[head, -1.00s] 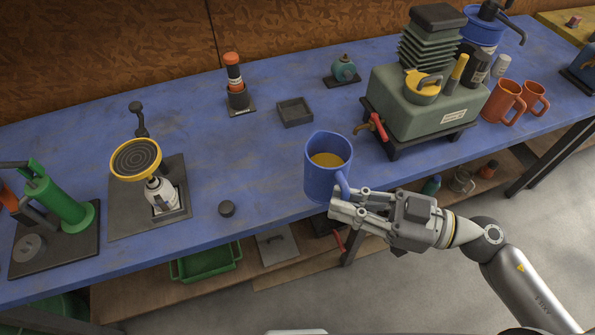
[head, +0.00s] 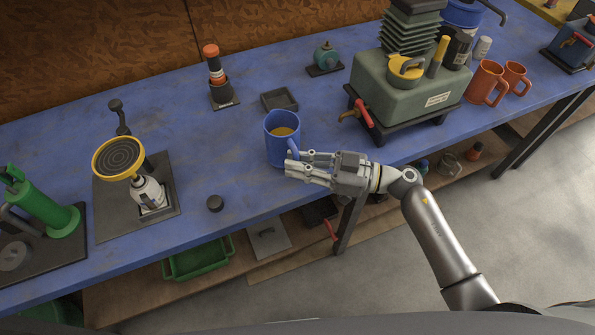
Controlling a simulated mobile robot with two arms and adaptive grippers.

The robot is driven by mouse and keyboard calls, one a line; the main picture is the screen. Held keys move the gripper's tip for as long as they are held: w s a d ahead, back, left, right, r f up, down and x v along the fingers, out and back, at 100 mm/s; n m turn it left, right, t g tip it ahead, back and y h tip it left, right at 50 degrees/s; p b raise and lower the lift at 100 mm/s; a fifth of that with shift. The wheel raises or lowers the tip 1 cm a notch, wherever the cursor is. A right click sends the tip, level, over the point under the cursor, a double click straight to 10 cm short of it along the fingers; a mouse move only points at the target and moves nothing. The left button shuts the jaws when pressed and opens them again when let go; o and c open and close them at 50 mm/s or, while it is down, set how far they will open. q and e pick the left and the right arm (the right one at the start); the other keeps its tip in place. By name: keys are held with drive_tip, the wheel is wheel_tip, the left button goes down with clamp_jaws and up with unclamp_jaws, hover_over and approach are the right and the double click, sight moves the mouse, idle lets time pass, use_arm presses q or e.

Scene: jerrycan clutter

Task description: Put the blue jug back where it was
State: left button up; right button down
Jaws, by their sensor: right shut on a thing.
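The blue jug (head: 281,144) with yellowish liquid in it is at the front part of the blue workbench, upright. My right gripper (head: 291,164) comes in from the right and is shut on the jug's handle, at the jug's right front side. I cannot tell whether the jug's base touches the bench. A shallow dark square tray (head: 279,100) lies on the bench just behind the jug. My left gripper is not in view.
The green-grey can (head: 408,88) with a red tap (head: 362,112) stands on a dark stand to the right. Orange mugs (head: 487,82) are beyond it. The bench (head: 225,150) is clear left of the jug.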

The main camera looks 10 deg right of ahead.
drive_tip(key=shift+w+a+f, duration=0.15)
drive_tip(key=shift+w+f, duration=0.1)
drive_tip(key=shift+f, duration=1.55)
drive_tip(key=shift+f, duration=0.1)
drive_tip(key=c, duration=1.5)
unclamp_jaws()
drive_tip(key=shift+b+v, duration=1)
drive_tip(key=shift+v, duration=5.05)
